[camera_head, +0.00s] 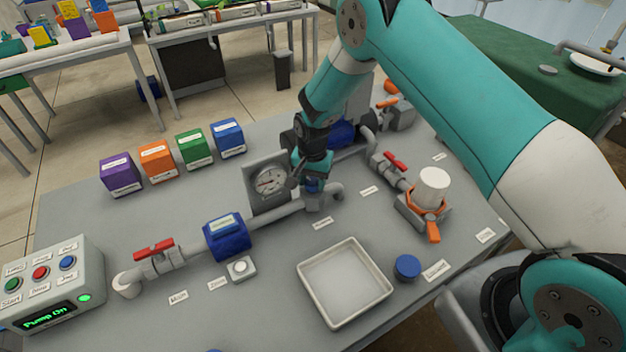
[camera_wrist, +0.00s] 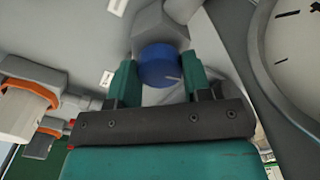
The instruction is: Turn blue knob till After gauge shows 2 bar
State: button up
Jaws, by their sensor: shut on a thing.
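In the head view, my gripper (camera_head: 313,180) comes down onto the knob on the grey pipe, and the knob is mostly hidden. A round white gauge (camera_head: 269,181) stands on a grey panel just left of my gripper. Its dial is too small to read. Part of a gauge dial (camera_wrist: 295,45) shows in the wrist view, its needle out of sight.
The control box (camera_head: 52,285) at the left reads "Pump On". A blue pipe unit (camera_head: 226,237), a red-handled valve (camera_head: 155,250) and another red-handled valve (camera_head: 393,163) are on the line. Several coloured boxes stand behind. An empty white tray (camera_head: 345,322) and blue cap (camera_head: 407,267) lie in front.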

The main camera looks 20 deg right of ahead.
jog(key=n+b, duration=0.2)
jog(key=n, duration=0.1)
jog(key=shift+f+n, duration=0.1)
jog(key=shift+n, duration=0.2)
jog(key=n+b, duration=0.2)
jog(key=n, duration=0.2)
jog(key=shift+n+b, duration=0.3)
jog(key=shift+b, duration=0.05)
jog(key=n+b, duration=0.1)
jog(key=n, duration=0.3)
jog(key=shift+b, duration=0.3)
jog(key=shift+n+b, duration=0.45)
jog(key=shift+n, duration=1.65)
jog(key=shift+w+r, duration=0.1)
jog(key=shift+r, duration=0.1)
jog(key=o, duration=0.9)
jog(key=shift+o, duration=0.2)
